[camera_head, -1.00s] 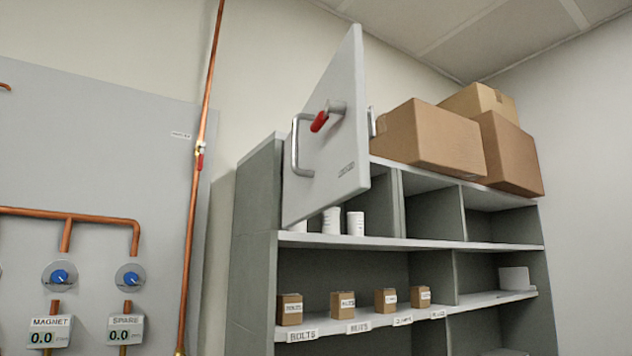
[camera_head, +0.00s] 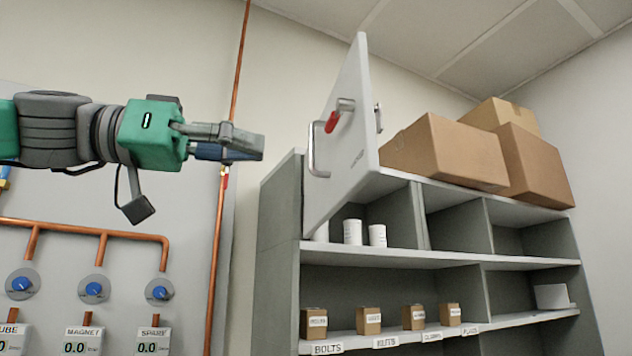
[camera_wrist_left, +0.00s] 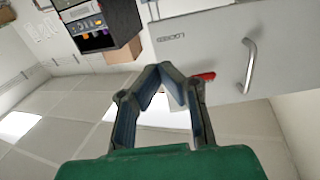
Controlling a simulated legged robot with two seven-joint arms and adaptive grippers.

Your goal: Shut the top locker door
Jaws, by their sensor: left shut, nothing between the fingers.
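The grey top locker door (camera_head: 345,150) stands swung open at the upper left of the shelf unit. It has a silver bar handle (camera_head: 318,150) and a red-gripped latch lever (camera_head: 334,121). My left gripper (camera_head: 258,148) is shut and empty, to the left of the door and apart from it in the head view. In the left wrist view, the shut fingertips (camera_wrist_left: 163,68) appear over the door (camera_wrist_left: 205,50), near its red lever (camera_wrist_left: 204,76), with the handle (camera_wrist_left: 249,66) further right. Whether they touch the door cannot be told. My right gripper is not in view.
The shelf unit (camera_head: 278,215) holds white canisters (camera_head: 353,232) and small labelled boxes. Large cardboard boxes (camera_head: 455,153) sit on top, right of the door. A copper pipe (camera_head: 222,220) runs up the wall on the left, above gauges and blue knobs (camera_head: 93,289).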

